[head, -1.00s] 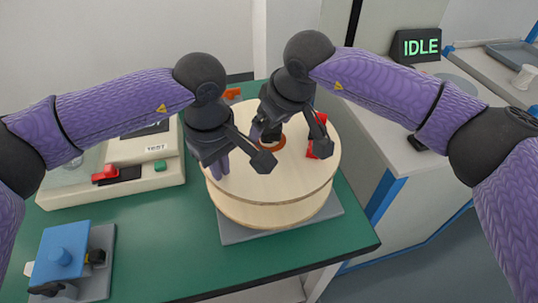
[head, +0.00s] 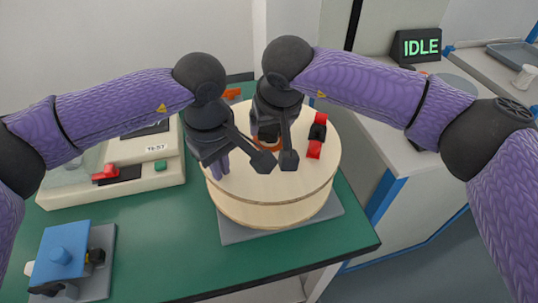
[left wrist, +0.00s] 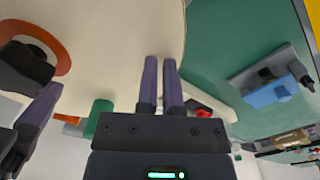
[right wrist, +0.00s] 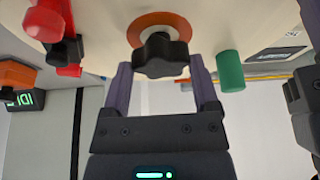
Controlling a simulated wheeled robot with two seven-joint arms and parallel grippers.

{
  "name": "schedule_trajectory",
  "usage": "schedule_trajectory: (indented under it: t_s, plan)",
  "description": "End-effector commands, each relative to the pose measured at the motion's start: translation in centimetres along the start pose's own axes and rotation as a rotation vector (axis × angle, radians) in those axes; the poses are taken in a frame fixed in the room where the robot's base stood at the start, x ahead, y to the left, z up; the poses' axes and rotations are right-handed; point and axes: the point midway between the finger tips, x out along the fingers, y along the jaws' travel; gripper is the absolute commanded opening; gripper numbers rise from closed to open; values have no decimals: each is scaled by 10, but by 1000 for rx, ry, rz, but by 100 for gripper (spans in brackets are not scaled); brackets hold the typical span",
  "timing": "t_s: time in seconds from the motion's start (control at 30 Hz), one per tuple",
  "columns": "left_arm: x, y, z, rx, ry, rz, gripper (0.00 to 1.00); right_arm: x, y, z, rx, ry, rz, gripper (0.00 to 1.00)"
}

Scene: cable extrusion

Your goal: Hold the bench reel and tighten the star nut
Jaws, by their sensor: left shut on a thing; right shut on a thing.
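The bench reel (head: 270,195) is a pale wooden drum lying flat on a grey base plate on the green bench. The star nut (right wrist: 160,55) is a black lobed knob over an orange ring at the reel's centre; in the head view it is largely hidden by my right gripper (head: 267,138). My right gripper's fingers (right wrist: 160,78) stand on either side of the nut, shut on it. My left gripper (head: 220,170) is at the reel's left rim, its fingers (left wrist: 160,65) close together on the rim; the exact contact is hard to see.
A red and black clip (head: 317,135) sits on the reel's right side; a green post (right wrist: 230,72) shows nearby. A tester (head: 130,165) stands left, and a blue block device (head: 62,255) front left. The bench's front middle is clear. A screen (head: 416,46) reads IDLE.

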Motion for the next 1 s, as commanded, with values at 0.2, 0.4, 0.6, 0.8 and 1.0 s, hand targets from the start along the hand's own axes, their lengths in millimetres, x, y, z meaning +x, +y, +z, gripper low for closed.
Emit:
schedule_trajectory:
  t_s: [0.2, 0.4, 0.6, 0.8, 1.0]
  plan:
    - [6, -1, 2, -1, -6, -12, 0, 1, 1, -1, 224, 2, 93, 100]
    - [6, -1, 3, 1, -6, -9, 0, 0, 0, -1, 32, 2, 2, 100]
    - [6, -1, 2, 0, -5, -11, 0, 1, 1, -1, -320, 2, -140, 100]
    - [6, -2, 1, -1, -4, -12, 0, 1, 1, 0, -362, 2, -154, 100]
    - [6, -2, 0, -2, -3, -13, 0, 1, 2, 0, -360, 0, -151, 100]
